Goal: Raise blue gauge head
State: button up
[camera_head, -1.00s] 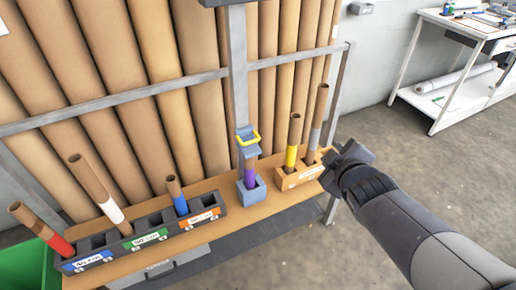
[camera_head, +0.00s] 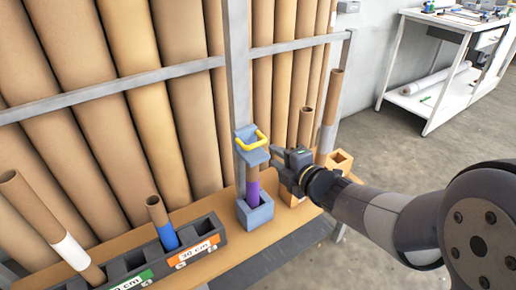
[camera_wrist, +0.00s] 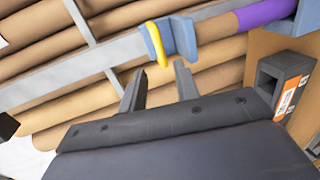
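The blue gauge head (camera_head: 250,156) with its yellow handle (camera_head: 262,137) sits at the top of a brown tube with a purple band (camera_head: 253,189). The tube stands upright in a blue gauge base (camera_head: 256,214). My gripper (camera_head: 280,160) is just right of the head. In the wrist view my gripper (camera_wrist: 160,79) is open and empty, its two fingers pointing toward the yellow handle (camera_wrist: 157,43). The handle lies just beyond the fingertips, apart from them. The blue head (camera_wrist: 181,36) shows beside it, right of the handle.
A dark rack (camera_head: 206,225) with labelled slots holds tubes with blue and white bands at the left. A wooden block (camera_head: 341,160) with a slot stands behind my arm. A grey upright post (camera_head: 237,80) rises behind the gauge. A white table (camera_head: 409,101) is far right.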

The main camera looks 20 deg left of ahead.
aim_at(258, 145)
jog(key=b+x, duration=0.1)
jog(key=x, duration=0.9)
jog(key=shift+c, duration=0.2)
grip_shut()
